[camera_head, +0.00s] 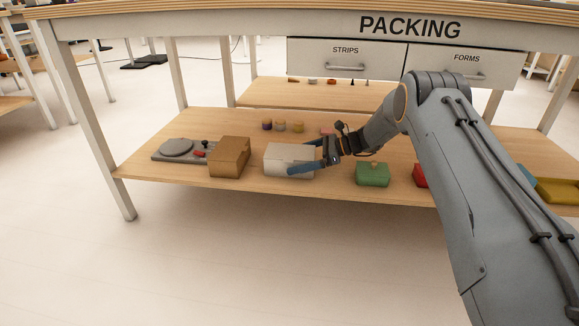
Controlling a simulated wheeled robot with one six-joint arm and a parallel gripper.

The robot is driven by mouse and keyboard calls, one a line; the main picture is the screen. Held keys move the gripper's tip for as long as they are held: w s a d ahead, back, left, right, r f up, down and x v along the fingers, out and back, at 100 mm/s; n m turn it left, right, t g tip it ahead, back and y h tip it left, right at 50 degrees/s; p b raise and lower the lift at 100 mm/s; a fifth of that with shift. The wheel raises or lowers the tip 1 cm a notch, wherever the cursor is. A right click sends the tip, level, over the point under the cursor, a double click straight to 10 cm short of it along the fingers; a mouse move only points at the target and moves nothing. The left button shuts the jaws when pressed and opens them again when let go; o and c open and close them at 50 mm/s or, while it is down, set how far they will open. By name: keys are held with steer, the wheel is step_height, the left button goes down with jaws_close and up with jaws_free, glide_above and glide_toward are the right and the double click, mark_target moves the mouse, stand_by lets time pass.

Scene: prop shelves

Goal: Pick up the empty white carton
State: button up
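The white carton (277,159) sits on the lower wooden shelf, between a brown box and a green box. My gripper (299,156) reaches in from the right at the carton's right end. Its two blue-grey fingers are spread wide apart. One finger lies across the carton's front face and the other is at its back edge, so the carton's right part is between them. I cannot tell whether either finger touches it. The carton appears to rest on the shelf. Its inside cannot be seen.
The brown box (229,158) stands close on the carton's left, beside a grey scale (177,148). The green box (373,174) is to the right, with a red item (420,176) beyond. Small jars (281,126) stand behind. The drawers (346,57) and tabletop are overhead.

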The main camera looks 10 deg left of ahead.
mark_target(276, 168)
steer(key=shift+b+x, duration=0.7)
steer(key=shift+x, duration=0.9)
steer(key=c, duration=1.1)
steer(key=shift+s+r, duration=0.1)
steer(key=shift+r, duration=0.1)
